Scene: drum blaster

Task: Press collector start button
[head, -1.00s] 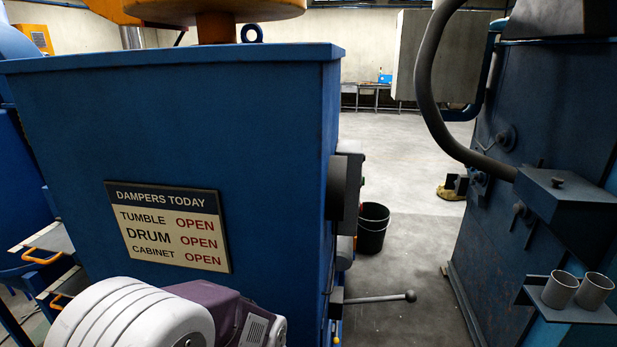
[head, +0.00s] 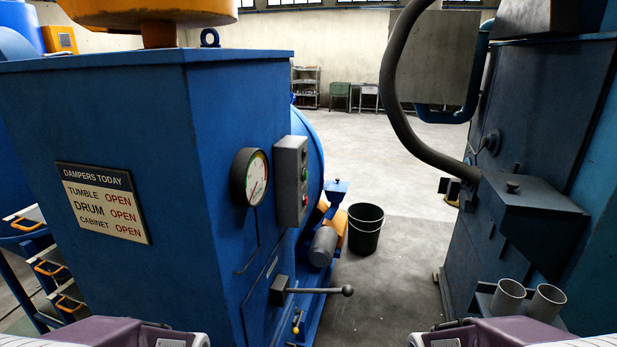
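A grey control box (head: 291,181) is fixed to the right-hand side face of the blue collector cabinet (head: 120,110). It carries a green button (head: 304,174) and a red button (head: 305,199) below it. A round dial gauge (head: 250,177) sits just left of the box. Parts of my two arms show at the bottom left and bottom right edges. Neither gripper's fingers can be seen, and nothing of mine touches the control box.
A lever with a ball end (head: 320,291) sticks out below the gauge. A black bucket (head: 365,228) stands on the floor beyond it. A dark blue machine (head: 540,130) with a hose and two metal cups stands at right.

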